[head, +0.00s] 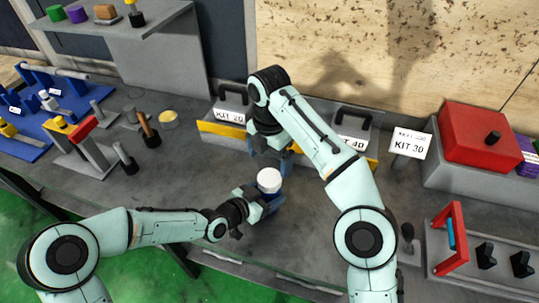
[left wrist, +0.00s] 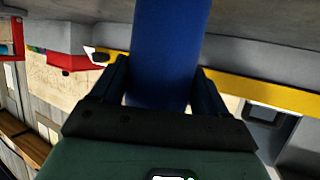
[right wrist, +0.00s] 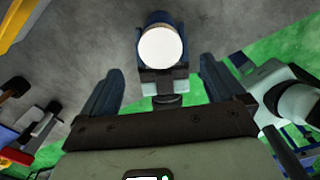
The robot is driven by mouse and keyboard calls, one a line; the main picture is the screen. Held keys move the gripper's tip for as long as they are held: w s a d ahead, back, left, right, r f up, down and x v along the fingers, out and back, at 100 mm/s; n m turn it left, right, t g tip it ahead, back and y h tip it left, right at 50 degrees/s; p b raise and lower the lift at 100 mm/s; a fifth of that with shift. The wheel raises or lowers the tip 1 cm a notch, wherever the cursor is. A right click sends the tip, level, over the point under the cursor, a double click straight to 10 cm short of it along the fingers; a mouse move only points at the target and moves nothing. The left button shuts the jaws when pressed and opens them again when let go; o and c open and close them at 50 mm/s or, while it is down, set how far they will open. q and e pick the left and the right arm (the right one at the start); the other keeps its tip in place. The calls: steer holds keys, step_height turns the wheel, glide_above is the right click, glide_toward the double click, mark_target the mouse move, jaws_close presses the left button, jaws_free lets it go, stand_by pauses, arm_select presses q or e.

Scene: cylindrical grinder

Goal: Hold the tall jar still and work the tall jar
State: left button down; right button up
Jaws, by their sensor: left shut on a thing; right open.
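The tall jar (head: 270,184) has a blue body and a white lid and stands on the grey bench top. My left gripper (head: 262,200) is shut on the jar's body from the left. In the left wrist view the blue body (left wrist: 168,50) rises between the two fingers. My right gripper (head: 270,158) is open and empty, just behind and above the jar. In the right wrist view the white lid (right wrist: 161,46) lies ahead of the open fingers (right wrist: 160,90), apart from them. The jar's base is hidden in the head view.
Kit boxes with black handles (head: 232,103) stand behind a yellow-edged ledge (head: 222,130) at the back. A red box (head: 478,135) stands at the back right, and a red-handled rack (head: 455,235) at the right. Tools and blue racks (head: 40,95) fill the left.

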mark_target(269, 177)
step_height(269, 177, down, 8)
steer(key=shift+r, duration=0.2)
stand_by(0.3)
steer(key=c, duration=1.1)
steer(key=m, duration=0.5)
arm_select(q)
steer(key=shift+r, duration=0.1)
arm_select(e)
steer(key=m, duration=0.5)
steer(key=o, duration=1.2)
steer(key=shift+c, duration=0.2)
